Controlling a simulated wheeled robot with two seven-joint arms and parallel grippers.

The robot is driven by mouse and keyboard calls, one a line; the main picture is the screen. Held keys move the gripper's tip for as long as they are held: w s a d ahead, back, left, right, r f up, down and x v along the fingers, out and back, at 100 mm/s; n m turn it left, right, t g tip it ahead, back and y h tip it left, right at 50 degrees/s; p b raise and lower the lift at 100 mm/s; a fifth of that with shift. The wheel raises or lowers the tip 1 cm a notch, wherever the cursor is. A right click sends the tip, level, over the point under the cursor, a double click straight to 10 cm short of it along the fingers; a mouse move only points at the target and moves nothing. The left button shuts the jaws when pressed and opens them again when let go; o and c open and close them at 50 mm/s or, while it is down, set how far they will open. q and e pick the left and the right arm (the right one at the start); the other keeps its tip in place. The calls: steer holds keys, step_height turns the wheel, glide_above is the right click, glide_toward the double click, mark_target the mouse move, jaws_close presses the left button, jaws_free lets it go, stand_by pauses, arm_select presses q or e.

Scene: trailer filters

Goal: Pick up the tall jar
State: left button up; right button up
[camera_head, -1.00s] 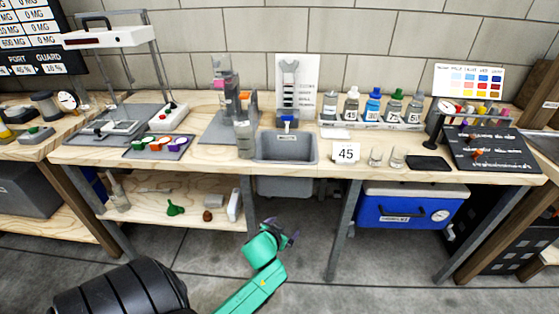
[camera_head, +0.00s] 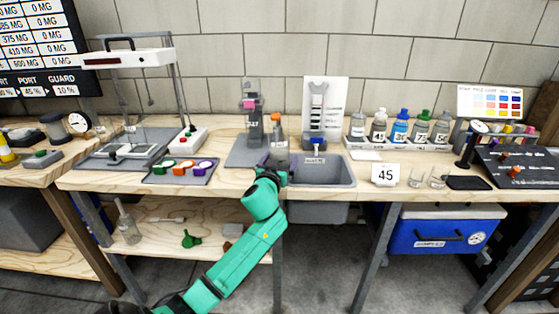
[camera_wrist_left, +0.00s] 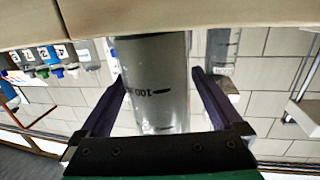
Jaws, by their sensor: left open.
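The tall jar (camera_head: 279,153) is a clear grey cylinder with measuring marks. It stands upright at the front edge of the wooden bench, just left of the sink. My left gripper (camera_head: 271,174) is at the bench edge, right in front of the jar. In the left wrist view, which looks upside down, the jar (camera_wrist_left: 155,95) with its "100" mark stands between the two dark fingers of the left gripper (camera_wrist_left: 158,76). The fingers are spread, with a gap visible on the right side. My right gripper is not in view.
The grey sink (camera_head: 345,172) is close on the jar's right. A grey stand with a cylinder (camera_head: 254,125) and an orange-topped item (camera_head: 276,125) are behind it. A tray of coloured cups (camera_head: 182,171) lies to the left. Bare wood (camera_head: 225,177) is between tray and jar.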

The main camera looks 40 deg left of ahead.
arm_select(q)
steer(key=shift+x, duration=0.9)
steer(key=shift+s+d, duration=0.1)
steer(key=shift+c, duration=0.9)
jaws_close()
